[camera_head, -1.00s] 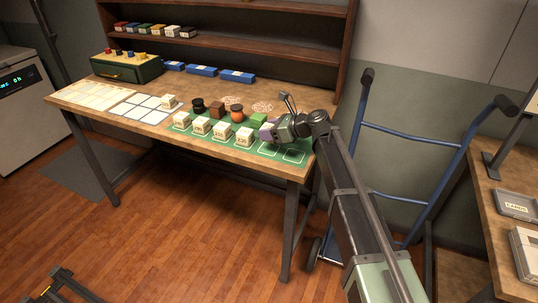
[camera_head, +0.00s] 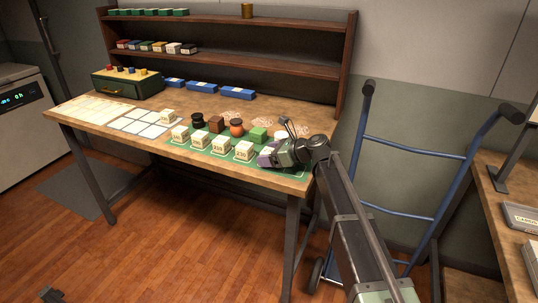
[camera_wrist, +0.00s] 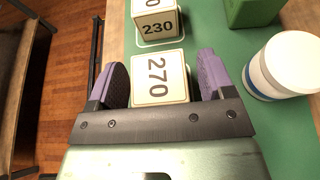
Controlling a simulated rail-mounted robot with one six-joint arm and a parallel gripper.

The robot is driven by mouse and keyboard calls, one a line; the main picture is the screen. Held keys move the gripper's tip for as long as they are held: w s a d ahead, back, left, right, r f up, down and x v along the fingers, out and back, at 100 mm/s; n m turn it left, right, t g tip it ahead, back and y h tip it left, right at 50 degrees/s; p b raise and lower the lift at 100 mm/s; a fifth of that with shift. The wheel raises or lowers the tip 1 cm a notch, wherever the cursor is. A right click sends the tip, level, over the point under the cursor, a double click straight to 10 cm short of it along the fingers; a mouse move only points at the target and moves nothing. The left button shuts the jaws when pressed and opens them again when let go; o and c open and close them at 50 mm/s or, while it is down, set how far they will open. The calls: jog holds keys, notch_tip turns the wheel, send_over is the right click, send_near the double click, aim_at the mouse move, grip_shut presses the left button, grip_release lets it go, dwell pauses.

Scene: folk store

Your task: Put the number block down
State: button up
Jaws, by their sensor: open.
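The number block 270 (camera_wrist: 159,78) is a cream cube with dark digits. In the wrist view it stands on the green mat (camera_wrist: 205,35), between the two purple fingers of my gripper (camera_wrist: 162,78). The fingers are open, with a gap showing on each side of the block. Block 230 (camera_wrist: 157,20) stands just beyond it in a white outlined square. In the head view my gripper (camera_head: 268,158) is low at the right end of the row of number blocks and hides block 270.
A white jar with a blue band (camera_wrist: 285,65) and a green block (camera_wrist: 250,12) stand close to the right in the wrist view. A black pot (camera_head: 198,119) and an orange pot (camera_head: 236,127) stand behind the row. A blue hand truck (camera_head: 405,215) stands right of the table.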

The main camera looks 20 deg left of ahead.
jog(key=shift+r+p, duration=0.35)
jog(key=p+v, duration=0.4)
jog(key=v, duration=0.7)
jog(key=shift+d, duration=0.5)
jog(key=shift+s, duration=0.1)
jog(key=s+d+f+n+h, duration=0.4)
jog(key=s+d+n, duration=0.3)
jog(key=d, duration=0.4)
jog(key=s+d+f+n+g+h, duration=0.1)
jog(key=s+d+f+n+h, duration=0.2)
jog(key=s+d+n+h, duration=0.45)
jog(key=s+d+f+n+h, duration=0.2)
jog(key=s+d+f+n, duration=0.2)
jog(key=s+d, duration=0.7)
notch_tip(320, 180, up, 10)
jog(key=w+d+p, duration=0.2)
jog(key=p, duration=0.8)
jog(key=shift+w, duration=0.2)
